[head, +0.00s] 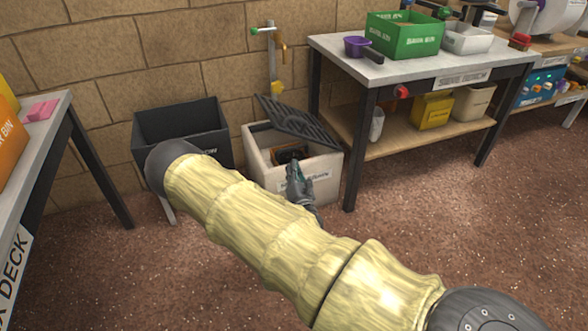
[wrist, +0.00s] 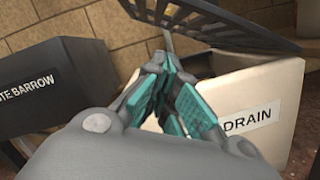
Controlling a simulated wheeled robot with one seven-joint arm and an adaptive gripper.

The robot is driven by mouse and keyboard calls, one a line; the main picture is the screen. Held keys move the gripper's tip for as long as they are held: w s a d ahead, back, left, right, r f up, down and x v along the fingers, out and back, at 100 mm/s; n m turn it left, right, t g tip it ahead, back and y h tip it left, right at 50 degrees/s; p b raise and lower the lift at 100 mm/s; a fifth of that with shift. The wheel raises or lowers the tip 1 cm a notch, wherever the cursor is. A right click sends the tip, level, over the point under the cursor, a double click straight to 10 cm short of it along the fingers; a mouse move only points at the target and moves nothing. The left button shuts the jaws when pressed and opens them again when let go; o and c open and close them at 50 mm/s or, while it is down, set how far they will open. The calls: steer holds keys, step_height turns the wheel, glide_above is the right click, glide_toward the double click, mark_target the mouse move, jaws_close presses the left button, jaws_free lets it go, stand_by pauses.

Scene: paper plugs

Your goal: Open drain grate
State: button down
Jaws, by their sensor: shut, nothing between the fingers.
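The drain grate (head: 297,121) is a dark slatted lid on a white drain box (head: 318,170). It stands tilted up, its left side raised and its right side low near the box's right rim. In the wrist view the grate (wrist: 235,22) spans the top, above the white box (wrist: 265,100) labelled DRAIN. The box's opening shows, with a dark item (head: 290,154) with an orange-brown part inside. My gripper (head: 296,168) is at the front of the box near its rim, below the grate. Its teal-padded fingers (wrist: 172,75) are closed together with nothing between them.
A dark bin (head: 180,125), labelled BARROW in the wrist view, stands left of the box. A tap pipe (head: 273,60) runs down the brick wall behind. A workbench (head: 390,62) stands close on the right. Open floor lies in front.

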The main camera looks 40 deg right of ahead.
steer(key=b+x, duration=0.3)
steer(key=x, duration=0.4)
steer(key=shift+f, duration=0.15)
steer(key=shift+w+d+r+b, duration=0.1)
steer(key=shift+d+r+b, duration=0.3)
steer(key=shift+r, duration=0.2)
steer(key=shift+w+d+r+b, duration=0.1)
steer(key=shift+d+r+b, duration=0.25)
steer(key=shift+r, duration=0.25)
steer(key=shift+s+d+r, duration=0.1)
steer(key=shift+d+r, duration=0.35)
steer(key=shift+r, duration=0.3)
